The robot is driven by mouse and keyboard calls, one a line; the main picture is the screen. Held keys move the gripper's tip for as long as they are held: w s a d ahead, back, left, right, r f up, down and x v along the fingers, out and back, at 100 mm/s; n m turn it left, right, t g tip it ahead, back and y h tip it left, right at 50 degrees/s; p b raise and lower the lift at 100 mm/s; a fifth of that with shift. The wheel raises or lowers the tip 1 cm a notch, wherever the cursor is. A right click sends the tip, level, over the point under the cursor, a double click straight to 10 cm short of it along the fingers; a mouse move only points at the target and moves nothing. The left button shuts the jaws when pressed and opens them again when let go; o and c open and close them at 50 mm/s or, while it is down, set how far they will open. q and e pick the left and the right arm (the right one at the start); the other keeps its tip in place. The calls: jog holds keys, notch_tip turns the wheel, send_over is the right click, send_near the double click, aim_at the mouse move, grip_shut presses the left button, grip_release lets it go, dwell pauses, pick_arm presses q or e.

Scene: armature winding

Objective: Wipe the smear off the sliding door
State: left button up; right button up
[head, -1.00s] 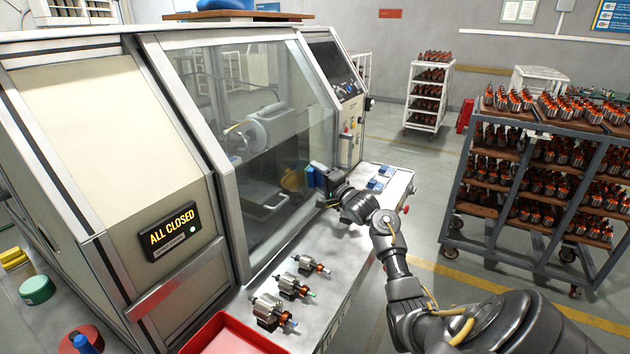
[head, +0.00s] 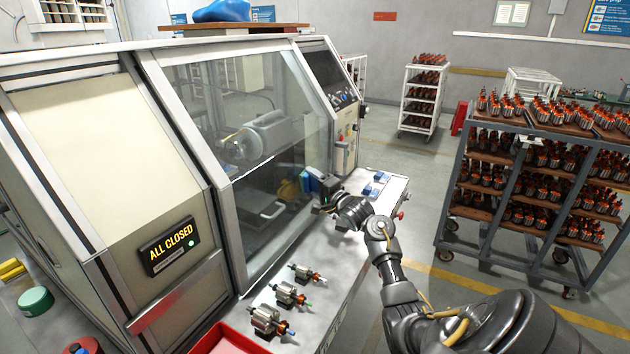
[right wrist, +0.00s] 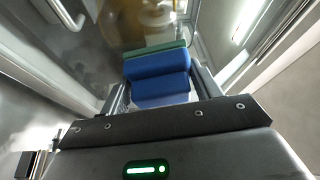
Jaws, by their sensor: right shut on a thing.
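The sliding door (head: 265,110) is a clear glass panel in a grey metal frame on the front of the machine. A yellowish-brown smear (head: 287,190) is low on the glass at its right side, partly hidden by my right gripper. It also shows as an amber patch beyond the pad in the right wrist view (right wrist: 118,22). My right gripper (head: 316,183) is shut on a blue block with a green face (right wrist: 157,73). The green face points to the glass; I cannot tell whether it touches. My left gripper is out of view.
Several copper-wound armatures (head: 283,293) lie on the ledge (head: 325,255) before the door, near a red tray (head: 228,340). Small blue pieces (head: 374,186) lie at the ledge's far end. A loaded cart (head: 470,212) stands right. A sign (head: 170,248) reads "ALL CLOSED".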

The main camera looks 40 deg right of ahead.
aim_at(304, 184)
jog(key=shift+s+a+r+p, duration=0.15)
jog(key=shift+a+p, duration=0.1)
jog(key=shift+a, duration=0.25)
jog(key=shift+s+a+f+p, duration=0.1)
jog(key=shift+s+a+p, duration=0.1)
jog(key=shift+a, duration=0.3)
jog(key=shift+s+a+r+p, duration=0.1)
jog(key=shift+a+p, duration=0.15)
jog(key=shift+a, duration=0.25)
jog(key=shift+s+a+f, duration=0.15)
jog(key=shift+a+f, duration=0.05)
jog(key=shift+a, duration=0.4)
jog(key=shift+s+a, duration=0.25)
jog(key=shift+a, duration=0.4)
jog(key=shift+s+a, duration=0.2)
jog(key=shift+a, duration=0.45)
jog(key=shift+a, duration=0.1)
jog(key=shift+s+a+r, duration=0.1)
jog(key=shift+s+a, duration=0.2)
jog(key=shift+a, duration=0.55)
jog(key=shift+s+a, duration=0.3)
jog(key=shift+a, duration=0.55)
